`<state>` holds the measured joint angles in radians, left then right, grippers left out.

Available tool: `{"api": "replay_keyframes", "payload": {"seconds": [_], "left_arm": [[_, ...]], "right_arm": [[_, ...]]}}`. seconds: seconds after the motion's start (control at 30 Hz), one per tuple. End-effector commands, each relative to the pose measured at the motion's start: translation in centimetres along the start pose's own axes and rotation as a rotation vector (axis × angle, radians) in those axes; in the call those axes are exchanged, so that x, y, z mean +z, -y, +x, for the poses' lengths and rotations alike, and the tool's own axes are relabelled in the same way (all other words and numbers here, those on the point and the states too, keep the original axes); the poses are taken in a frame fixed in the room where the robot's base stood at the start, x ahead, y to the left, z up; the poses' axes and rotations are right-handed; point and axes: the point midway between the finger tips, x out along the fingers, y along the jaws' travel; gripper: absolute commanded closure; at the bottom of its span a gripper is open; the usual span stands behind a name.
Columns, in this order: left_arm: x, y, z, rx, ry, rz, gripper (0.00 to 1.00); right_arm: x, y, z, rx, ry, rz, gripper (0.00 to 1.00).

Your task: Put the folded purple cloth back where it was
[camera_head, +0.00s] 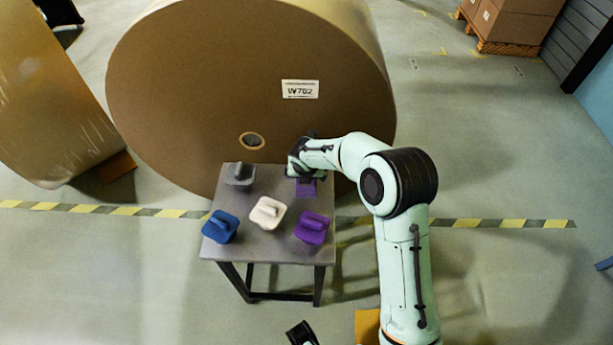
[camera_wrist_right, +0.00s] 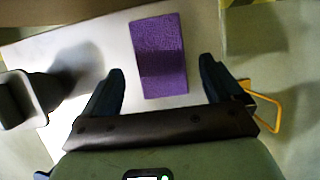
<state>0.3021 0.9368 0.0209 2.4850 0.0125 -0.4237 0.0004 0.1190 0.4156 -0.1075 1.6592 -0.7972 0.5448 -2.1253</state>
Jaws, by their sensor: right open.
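The folded purple cloth (camera_head: 306,188) lies flat near the back right corner of the small grey table (camera_head: 232,252). My right gripper (camera_head: 306,172) is over it and partly hides it in the head view. In the right wrist view the cloth (camera_wrist_right: 160,55) is a purple rectangle with a darker band across it. The open fingers (camera_wrist_right: 162,82) stand on either side of its near end, with visible gaps on both sides. A dark part (camera_head: 302,334) at the bottom edge of the head view may be my left gripper; its jaws cannot be made out.
Grey (camera_head: 239,176), blue (camera_head: 220,226), white (camera_head: 267,213) and purple (camera_head: 312,228) handled blocks stand on the table. The grey one also shows in the right wrist view (camera_wrist_right: 18,100). A huge kraft roll (camera_head: 200,100) stands just behind the table.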

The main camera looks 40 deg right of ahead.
Motion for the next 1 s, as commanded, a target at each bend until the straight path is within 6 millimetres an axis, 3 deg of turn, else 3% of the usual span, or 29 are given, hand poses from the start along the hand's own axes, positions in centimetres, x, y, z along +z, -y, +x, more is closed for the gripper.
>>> {"api": "replay_keyframes", "payload": {"seconds": [0.03,0.2,0.4,1.0], "left_arm": [[0.1,-0.1,-0.3,-0.001,0.003,0.000,0.58],[0.4,-0.1,-0.8,-0.003,0.011,-0.001,0.58],[0.6,-0.1,-1.1,-0.004,0.017,-0.002,0.58],[0.7,-0.1,-1.1,-0.005,0.020,-0.002,0.58]], "right_arm": [[0.2,-0.1,-1.5,0.004,0.004,0.000,0.06],[0.2,0.0,-5.2,0.003,0.003,0.000,0.06],[0.1,-0.1,-7.9,0.002,0.002,-0.001,0.06],[0.0,0.0,-8.6,0.000,0.000,-0.001,0.06]]}}
